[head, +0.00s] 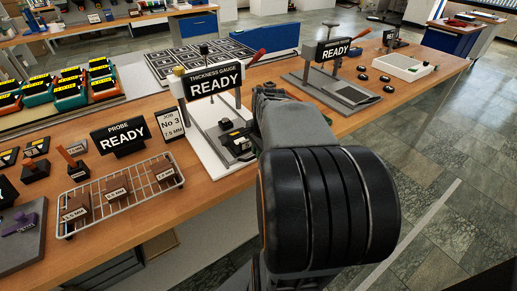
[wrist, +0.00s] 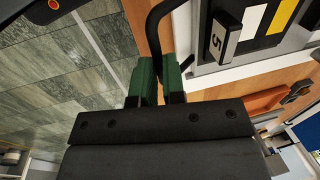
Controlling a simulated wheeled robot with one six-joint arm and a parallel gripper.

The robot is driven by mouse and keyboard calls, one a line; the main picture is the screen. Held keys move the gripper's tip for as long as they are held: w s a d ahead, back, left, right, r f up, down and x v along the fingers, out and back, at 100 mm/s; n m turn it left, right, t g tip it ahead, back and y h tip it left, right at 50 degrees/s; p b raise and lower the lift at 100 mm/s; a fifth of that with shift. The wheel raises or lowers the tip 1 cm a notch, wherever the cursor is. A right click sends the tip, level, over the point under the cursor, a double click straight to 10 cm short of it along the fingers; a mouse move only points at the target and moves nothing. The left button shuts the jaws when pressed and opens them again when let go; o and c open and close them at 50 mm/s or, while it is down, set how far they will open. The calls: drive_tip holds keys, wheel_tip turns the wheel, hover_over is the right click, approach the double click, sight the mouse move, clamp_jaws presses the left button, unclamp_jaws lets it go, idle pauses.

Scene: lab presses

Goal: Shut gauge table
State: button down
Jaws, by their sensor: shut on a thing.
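The thickness gauge stands on the wooden bench in the head view, with a sign (head: 215,84) reading "THICKNESS GAUGE READY". In the wrist view, my gripper's green fingers (wrist: 157,78) are shut on a black bent handle (wrist: 153,30) beside the pale table edge.
A probe sign (head: 120,134) and a wire rack (head: 118,195) with brown blocks stand to the left. A job card (head: 171,125) stands beside the gauge. Another READY station (head: 335,80) stands to the right. The tiled floor (head: 450,190) in front is clear.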

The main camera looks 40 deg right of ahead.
drive_tip(key=shift+s+f, duration=0.1)
drive_tip(key=shift+s, duration=0.05)
drive_tip(key=c, duration=1.2)
unclamp_jaws()
drive_tip(key=shift+s, duration=0.1)
wheel_tip(320, 180, up, 14)
drive_tip(key=s+p, duration=0.2)
drive_tip(key=shift+s+a, duration=0.2)
drive_tip(key=shift+s, duration=0.05)
drive_tip(key=shift+f, duration=0.15)
